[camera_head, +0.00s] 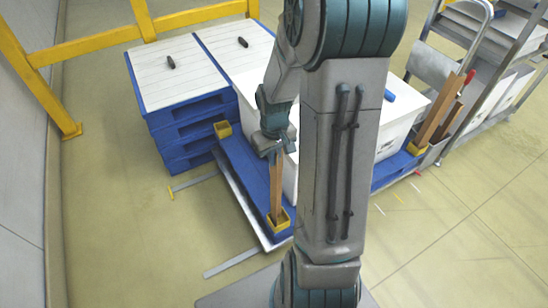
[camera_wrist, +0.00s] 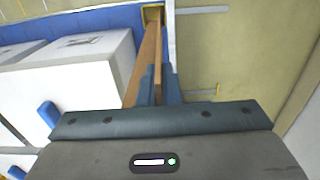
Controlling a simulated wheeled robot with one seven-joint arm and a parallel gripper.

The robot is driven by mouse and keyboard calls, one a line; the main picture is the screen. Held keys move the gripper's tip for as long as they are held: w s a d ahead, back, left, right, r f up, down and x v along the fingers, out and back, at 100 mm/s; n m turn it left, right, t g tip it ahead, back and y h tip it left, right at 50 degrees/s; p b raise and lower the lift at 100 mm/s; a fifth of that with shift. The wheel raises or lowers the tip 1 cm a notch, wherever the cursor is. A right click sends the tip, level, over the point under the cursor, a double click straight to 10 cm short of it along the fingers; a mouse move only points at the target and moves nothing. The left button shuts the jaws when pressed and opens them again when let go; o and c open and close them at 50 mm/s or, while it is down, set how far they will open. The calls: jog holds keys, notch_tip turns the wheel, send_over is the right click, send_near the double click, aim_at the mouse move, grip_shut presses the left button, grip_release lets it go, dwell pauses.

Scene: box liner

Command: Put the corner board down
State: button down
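The corner board (camera_head: 276,185) is a long brown angled strip, standing about upright at the near corner of the blue pallet. Its lower end is at a yellow corner holder (camera_head: 281,222) and appears to be inside it. My gripper (camera_head: 277,146) is at the board's upper part. In the wrist view, the fingers of my gripper (camera_wrist: 158,84) lie on both sides of one flange of the corner board (camera_wrist: 149,62), shut on it. The board runs away from the fingers to the yellow holder (camera_wrist: 153,14). The exact seating of its foot is too small to tell.
White boxes (camera_head: 399,131) stand on the blue pallet, close beside the board. Another yellow holder (camera_head: 222,129) looks empty. Another brown board (camera_head: 432,115) stands at the right holder (camera_head: 416,149). A blue pallet stack (camera_head: 188,137) and yellow rail (camera_head: 35,88) are left. Floor in front is clear.

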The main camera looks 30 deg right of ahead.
jog(key=c, duration=2)
grip_release()
jog(key=shift+f, duration=0.2)
jog(key=shift+c, duration=0.2)
jog(key=o, duration=0.4)
jog(key=shift+r, duration=0.1)
notch_tip(320, 180, up, 12)
jog(key=p, duration=0.3)
jog(key=shift+r, duration=0.1)
jog(key=shift+m+t, duration=0.3)
jog(key=shift+t, duration=0.6)
jog(key=s+a+r, duration=0.1)
jog(key=s+a, duration=0.2)
jog(key=s, duration=0.1)
jog(key=s+a+r, duration=0.2)
jog(key=s+a, duration=0.1)
jog(key=s, duration=0.1)
jog(key=s+a+r, duration=0.2)
jog(key=s+a, duration=0.1)
jog(key=s, duration=0.1)
jog(key=shift+a+r, duration=0.25)
jog(key=shift+a, duration=0.15)
